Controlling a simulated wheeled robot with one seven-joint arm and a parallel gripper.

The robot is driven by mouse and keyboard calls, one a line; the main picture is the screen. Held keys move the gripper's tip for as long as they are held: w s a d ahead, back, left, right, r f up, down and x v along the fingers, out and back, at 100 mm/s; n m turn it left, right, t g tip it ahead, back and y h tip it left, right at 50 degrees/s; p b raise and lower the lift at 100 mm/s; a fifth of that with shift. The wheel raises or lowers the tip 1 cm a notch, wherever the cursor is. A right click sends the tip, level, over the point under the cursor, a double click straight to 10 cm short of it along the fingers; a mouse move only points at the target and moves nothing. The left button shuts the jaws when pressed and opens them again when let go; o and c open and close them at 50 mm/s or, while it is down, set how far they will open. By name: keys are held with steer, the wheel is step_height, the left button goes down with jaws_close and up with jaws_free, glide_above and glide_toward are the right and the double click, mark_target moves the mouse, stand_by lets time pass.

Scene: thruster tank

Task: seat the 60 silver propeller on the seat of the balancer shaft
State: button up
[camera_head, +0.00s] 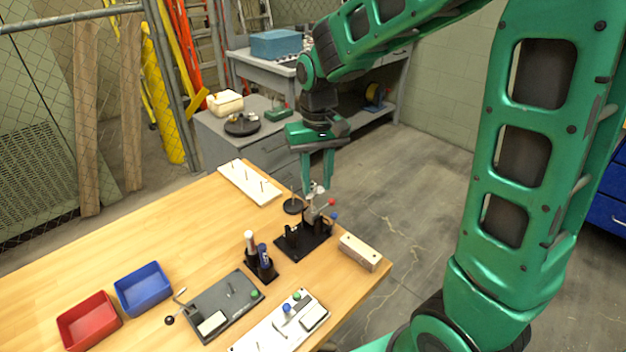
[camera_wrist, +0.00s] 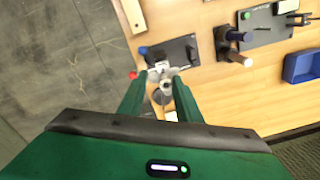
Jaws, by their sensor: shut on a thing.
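My gripper (camera_head: 317,184) points down over the far right part of the wooden table. It is shut on a small silver propeller (camera_head: 319,188), which sits at the fingertips above the tabletop. In the wrist view the silver propeller (camera_wrist: 166,85) shows between my gripper's fingertips (camera_wrist: 163,77). A round black base with a thin upright shaft (camera_head: 293,204) stands just left of and below the propeller in the head view; it looks like the balancer shaft. The propeller appears apart from it. Its seat is too small to make out, and the fingers partly hide the base in the wrist view.
A black fixture (camera_head: 302,240) with red and blue knobs stands close by. A white peg board (camera_head: 249,183) lies to the left, a pale block (camera_head: 360,251) to the right. A black holder (camera_head: 262,268), grey fixture (camera_head: 222,307), blue bin (camera_head: 143,289) and red bin (camera_head: 89,320) stand nearer.

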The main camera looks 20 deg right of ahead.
mark_target(316, 190)
steer(key=shift+f, duration=2.55)
stand_by(1.0)
steer(key=o, duration=1.1)
steer(key=shift+r, duration=0.1)
step_height(316, 190, up, 14)
steer(key=shift+w+r, duration=0.15)
steer(key=shift+r, duration=0.1)
steer(key=shift+d, duration=0.1)
stand_by(0.5)
